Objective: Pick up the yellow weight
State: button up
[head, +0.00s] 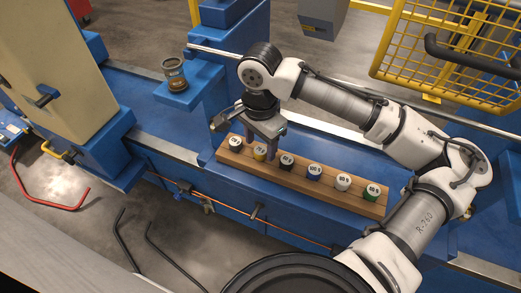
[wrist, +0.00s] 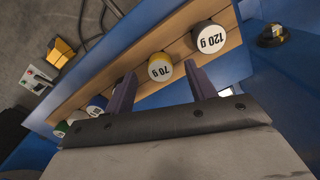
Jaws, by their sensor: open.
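The yellow weight (head: 260,153) stands in a long wooden rack (head: 325,188), second from the left, in the head view. In the wrist view the yellow weight (wrist: 160,68) has a white top reading 70 g. My gripper (head: 261,147) is open and points down over it. In the wrist view the two fingers of my gripper (wrist: 161,78) show on either side of the weight, with nothing gripped. I cannot tell how far down the fingertips reach beside it. In the head view the fingers partly cover the weight.
A white 120 g weight (head: 235,144) and a black weight (head: 287,161) flank it closely. Blue (head: 314,172), white (head: 343,183) and green (head: 373,192) weights stand further right. A dark can (head: 174,73) stands on a blue ledge. A metal bar (head: 213,53) runs behind my arm.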

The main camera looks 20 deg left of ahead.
jog(key=shift+f, duration=1.1)
jog(key=c, duration=1.1)
jog(key=shift+r, duration=0.1)
